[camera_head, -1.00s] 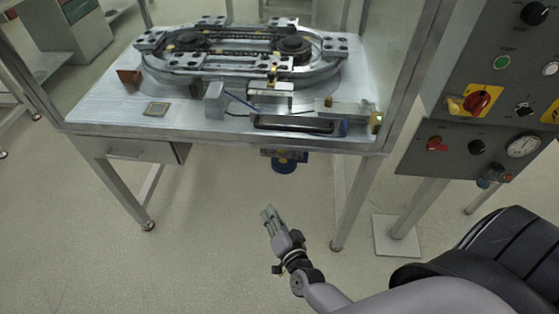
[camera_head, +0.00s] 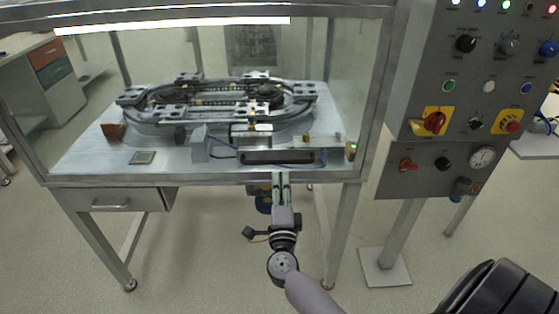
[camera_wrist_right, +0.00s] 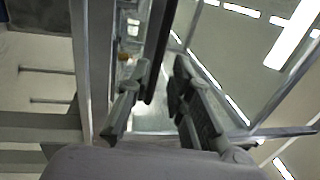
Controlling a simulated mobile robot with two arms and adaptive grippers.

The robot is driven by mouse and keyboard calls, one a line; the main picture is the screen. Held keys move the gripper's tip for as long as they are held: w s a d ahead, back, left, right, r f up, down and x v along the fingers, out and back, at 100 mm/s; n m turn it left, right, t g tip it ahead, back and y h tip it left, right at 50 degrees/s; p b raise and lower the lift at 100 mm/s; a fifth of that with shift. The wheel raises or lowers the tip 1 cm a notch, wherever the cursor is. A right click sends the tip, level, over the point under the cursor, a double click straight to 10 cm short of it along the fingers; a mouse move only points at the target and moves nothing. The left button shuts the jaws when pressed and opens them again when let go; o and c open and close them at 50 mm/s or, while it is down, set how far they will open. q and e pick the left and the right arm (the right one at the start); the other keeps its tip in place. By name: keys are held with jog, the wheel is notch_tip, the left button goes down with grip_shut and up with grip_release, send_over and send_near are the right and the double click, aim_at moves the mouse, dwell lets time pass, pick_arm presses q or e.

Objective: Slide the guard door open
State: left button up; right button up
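The guard door appears as a clear front panel of the metal-framed enclosure; its pane is hard to make out in the head view. A long dark bar (camera_head: 277,157), which looks like a handle, lies level near the front edge of the enclosure. My right gripper (camera_head: 281,178) points at the front edge just below this bar. In the right wrist view the two fingers (camera_wrist_right: 157,97) are apart with nothing clamped between them. A dark bar (camera_wrist_right: 158,50) runs past the left finger there; whether it touches is unclear. My left gripper is out of view.
An oval ring track (camera_head: 215,100) stands on the enclosure's table. A control panel (camera_head: 465,95) with knobs and lights stands at the right. A drawer (camera_head: 115,201) hangs under the table at left. The floor before the table is clear.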

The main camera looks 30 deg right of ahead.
aim_at(279, 163)
jog(key=x, duration=0.7)
jog(key=shift+w+d, duration=0.2)
jog(key=shift+w, duration=0.2)
jog(key=shift+c, duration=0.2)
grip_shut()
